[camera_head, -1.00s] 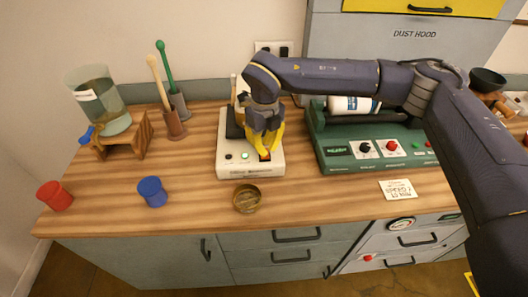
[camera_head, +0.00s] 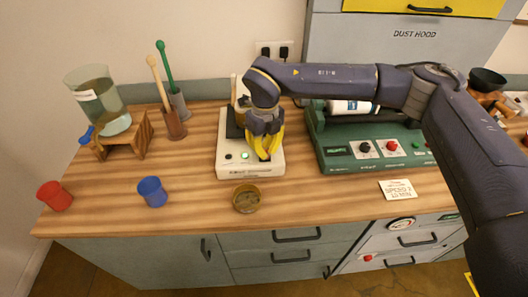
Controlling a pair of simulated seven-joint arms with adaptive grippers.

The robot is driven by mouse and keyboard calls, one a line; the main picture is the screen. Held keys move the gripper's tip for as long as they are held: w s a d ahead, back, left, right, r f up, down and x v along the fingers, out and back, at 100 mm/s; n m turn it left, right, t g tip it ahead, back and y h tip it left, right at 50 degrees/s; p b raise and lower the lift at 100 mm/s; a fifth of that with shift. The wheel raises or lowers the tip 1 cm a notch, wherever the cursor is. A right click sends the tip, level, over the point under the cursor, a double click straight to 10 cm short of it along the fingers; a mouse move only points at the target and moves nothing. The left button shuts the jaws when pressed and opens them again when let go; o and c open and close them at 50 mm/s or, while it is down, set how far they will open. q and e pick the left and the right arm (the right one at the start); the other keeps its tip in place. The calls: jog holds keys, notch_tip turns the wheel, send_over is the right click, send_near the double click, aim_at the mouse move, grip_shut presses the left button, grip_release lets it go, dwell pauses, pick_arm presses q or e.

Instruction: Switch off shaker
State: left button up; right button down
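A white bench device (camera_head: 232,171) stands mid-table, with a dark plate and a partly hidden jar at its back. Its front label is too small to read, so I cannot confirm it is the shaker. A green light (camera_head: 245,155) glows on its front panel beside a dark knob (camera_head: 228,156). My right gripper (camera_head: 265,157) points down over the right part of this panel. Its yellow fingers come together at the tips and hold nothing visible. They hide the switch there, and I cannot tell whether they touch it. My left gripper is not in view.
A green roller machine (camera_head: 322,155) with a white bottle stands to the right. A small brass dish (camera_head: 246,198) lies in front of the white device. Blue (camera_head: 152,191) and red (camera_head: 54,196) cups, pestles and a beaker on a wooden stand (camera_head: 145,135) are at left.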

jog(key=shift+f, duration=0.3)
jog(key=shift+r, duration=3.55)
